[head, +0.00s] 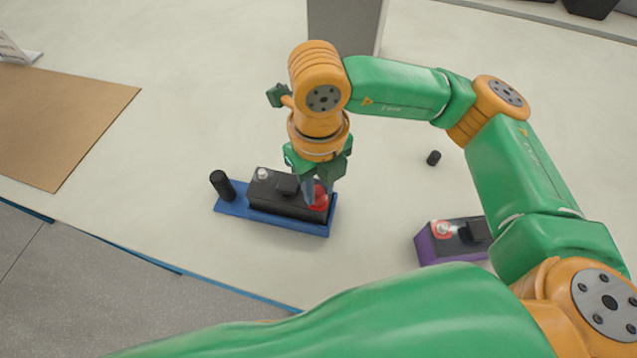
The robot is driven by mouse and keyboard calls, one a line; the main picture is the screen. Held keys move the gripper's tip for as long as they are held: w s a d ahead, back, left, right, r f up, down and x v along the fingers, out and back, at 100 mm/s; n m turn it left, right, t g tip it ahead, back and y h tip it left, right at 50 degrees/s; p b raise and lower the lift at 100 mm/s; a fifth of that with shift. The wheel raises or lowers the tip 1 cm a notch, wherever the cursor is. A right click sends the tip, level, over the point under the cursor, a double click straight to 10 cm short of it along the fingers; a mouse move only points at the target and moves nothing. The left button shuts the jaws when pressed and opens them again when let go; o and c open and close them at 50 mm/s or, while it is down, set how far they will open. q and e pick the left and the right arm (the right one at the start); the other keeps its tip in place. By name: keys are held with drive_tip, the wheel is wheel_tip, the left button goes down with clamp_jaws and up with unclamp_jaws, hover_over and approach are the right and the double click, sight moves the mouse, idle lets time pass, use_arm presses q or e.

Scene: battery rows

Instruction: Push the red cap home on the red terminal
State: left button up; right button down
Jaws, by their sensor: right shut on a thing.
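A black battery (280,206) sits in a blue tray (232,209) left of the picture's middle. My right gripper (315,192) points down over the battery's right end, with its fingers shut on the red cap (320,203). The cap is at the red terminal's end of the battery and is partly hidden by the fingers. The terminal itself is hidden, so I cannot tell how far down the cap sits. A bare pale terminal (262,174) shows at the battery's left end. My left gripper is not in view.
A black cylinder (222,186) stands at the tray's left end. A second battery in a purple holder (424,249) stands at right, with a red-ringed terminal (443,230). A small black cap (433,158) lies on the table. A brown mat (60,120) lies at left.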

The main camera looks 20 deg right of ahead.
drive_tip(key=shift+f+b, duration=0.45)
drive_tip(key=shift+b, duration=0.1)
idle(0.6)
drive_tip(key=shift+c, duration=0.4)
unclamp_jaws()
drive_tip(key=shift+r, duration=0.15)
drive_tip(key=shift+r+p, duration=2.25)
drive_tip(key=shift+r, duration=1.15)
